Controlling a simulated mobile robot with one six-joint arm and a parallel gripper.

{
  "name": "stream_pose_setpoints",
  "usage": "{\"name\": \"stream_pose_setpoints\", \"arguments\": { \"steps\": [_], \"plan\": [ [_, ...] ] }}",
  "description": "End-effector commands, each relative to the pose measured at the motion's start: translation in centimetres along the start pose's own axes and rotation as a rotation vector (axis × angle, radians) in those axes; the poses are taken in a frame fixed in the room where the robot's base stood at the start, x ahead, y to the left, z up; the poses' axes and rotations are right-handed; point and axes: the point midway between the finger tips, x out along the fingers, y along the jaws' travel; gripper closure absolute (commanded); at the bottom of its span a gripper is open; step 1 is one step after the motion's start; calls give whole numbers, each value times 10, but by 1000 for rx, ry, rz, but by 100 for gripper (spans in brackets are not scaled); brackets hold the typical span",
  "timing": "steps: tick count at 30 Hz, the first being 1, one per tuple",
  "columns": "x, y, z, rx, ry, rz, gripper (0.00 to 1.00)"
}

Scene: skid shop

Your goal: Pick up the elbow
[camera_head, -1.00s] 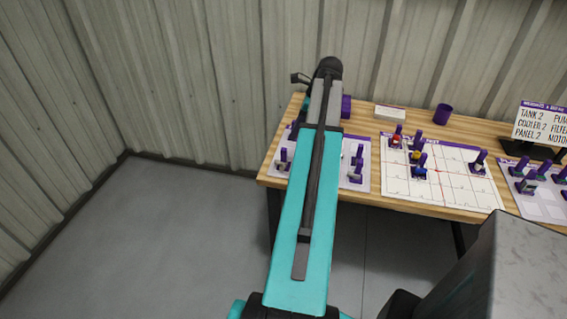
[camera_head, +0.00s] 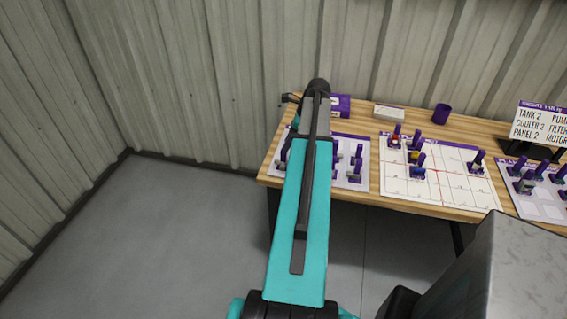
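The left white sheet (camera_head: 361,155) lies on the wooden workbench (camera_head: 400,205), with several small grey and purple pieces on it. Grey pieces with purple posts (camera_head: 355,173) stand right of my arm, and another (camera_head: 283,163) stands just left of it. I cannot tell which piece is the elbow; the pieces are small and my arm covers the middle of this sheet. My teal and grey arm reaches over the bench. My gripper's fingers are hidden behind the arm, so its opening and any contact do not show.
A gridded board (camera_head: 440,185) holds several pieces with purple posts. Another sheet (camera_head: 540,205) lies at the right. A purple box (camera_head: 341,106), a white box (camera_head: 389,113), a purple cup (camera_head: 441,114) and a text sign (camera_head: 541,124) stand along the back, near the corrugated wall (camera_head: 200,80).

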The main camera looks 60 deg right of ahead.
Motion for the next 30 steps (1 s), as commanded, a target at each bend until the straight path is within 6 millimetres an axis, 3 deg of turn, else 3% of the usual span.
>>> {"name": "stream_pose_setpoints", "arguments": {
  "steps": [8, 24, 30],
  "plan": [
    [4, 0, 0, 0, 0, 0, 61],
    [47, -2, 0, -1, 0, 2, 61],
    [51, -3, -1, 1, 0, -1, 61]
  ]
}}
